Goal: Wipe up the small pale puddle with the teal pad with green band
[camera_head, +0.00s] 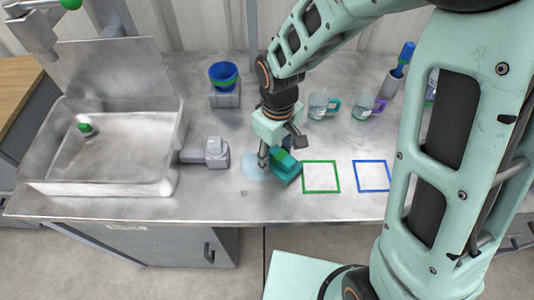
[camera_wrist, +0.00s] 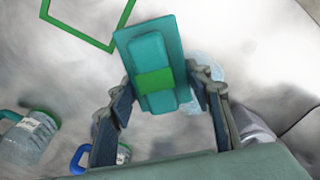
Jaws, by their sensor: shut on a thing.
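The teal pad with green band (camera_head: 285,167) is in my gripper (camera_head: 274,158), low over the metal counter. In the wrist view the pad (camera_wrist: 152,60) sits between the two fingers of my gripper (camera_wrist: 160,95), with its green band facing the camera. I cannot tell whether the pad touches the counter. The small pale puddle (camera_head: 253,166) lies on the counter just left of the pad. In the wrist view part of the puddle (camera_wrist: 207,66) shows right of the pad, partly hidden by a finger.
A green square outline (camera_head: 321,191) and a blue one (camera_head: 373,190) mark the counter to the right. A grey fixture (camera_head: 215,153) and a sink (camera_head: 95,188) are at left. Two clear mugs (camera_head: 320,106) (camera_head: 366,108) and a blue-green bowl (camera_head: 223,76) stand behind.

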